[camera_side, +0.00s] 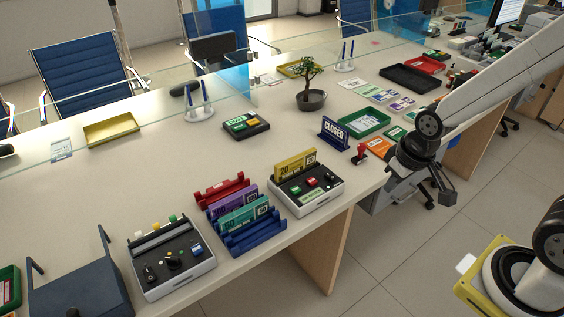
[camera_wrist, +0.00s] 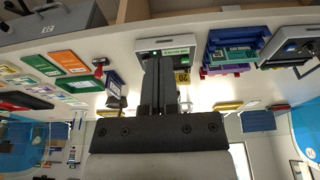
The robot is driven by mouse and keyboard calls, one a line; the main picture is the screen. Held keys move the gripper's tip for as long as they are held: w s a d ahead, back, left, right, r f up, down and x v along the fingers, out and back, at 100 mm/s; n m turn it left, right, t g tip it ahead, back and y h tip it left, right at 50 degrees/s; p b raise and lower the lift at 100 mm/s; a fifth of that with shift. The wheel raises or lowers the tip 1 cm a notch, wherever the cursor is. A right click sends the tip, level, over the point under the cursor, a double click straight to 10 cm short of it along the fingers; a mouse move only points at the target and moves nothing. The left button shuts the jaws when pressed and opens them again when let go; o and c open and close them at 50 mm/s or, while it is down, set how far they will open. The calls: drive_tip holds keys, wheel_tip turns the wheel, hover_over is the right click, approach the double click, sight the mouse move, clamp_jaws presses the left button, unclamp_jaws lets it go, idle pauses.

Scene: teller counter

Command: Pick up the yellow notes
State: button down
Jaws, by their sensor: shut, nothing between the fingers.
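The yellow notes (camera_side: 295,163) stand upright in the back of a white and grey machine (camera_side: 306,199) with green and red buttons, near the counter's front edge. The wrist view, which is upside down, shows part of the notes (camera_wrist: 182,77) just right of my fingers, which hide the rest. My gripper (camera_wrist: 158,64) is shut and empty, its two dark fingers side by side. In the side view my gripper (camera_side: 405,163) is right of the machine, out past the counter edge and apart from the notes.
A red, purple and teal note rack (camera_side: 241,233) stands left of the machine, with another button machine (camera_side: 170,258) beyond.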

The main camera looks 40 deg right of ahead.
drive_tip(key=shift+c, duration=2.2)
unclamp_jaws()
drive_tip(key=shift+w, duration=0.1)
drive_tip(key=n+g+y, duration=0.3)
drive_tip(key=n, duration=1.4)
hover_over(295, 157)
drive_tip(key=s+d, duration=0.1)
drive_tip(key=f, duration=0.8)
drive_tip(key=shift+d+f, duration=0.2)
drive_tip(key=shift+f, duration=0.2)
drive_tip(key=shift+w+f+n, duration=0.35)
drive_tip(key=shift+w+n, duration=0.05)
drive_tip(key=shift+n, duration=0.1)
drive_tip(key=shift+f, duration=0.1)
drive_tip(key=shift+x, duration=1.2)
drive_tip(key=shift+f, duration=0.1)
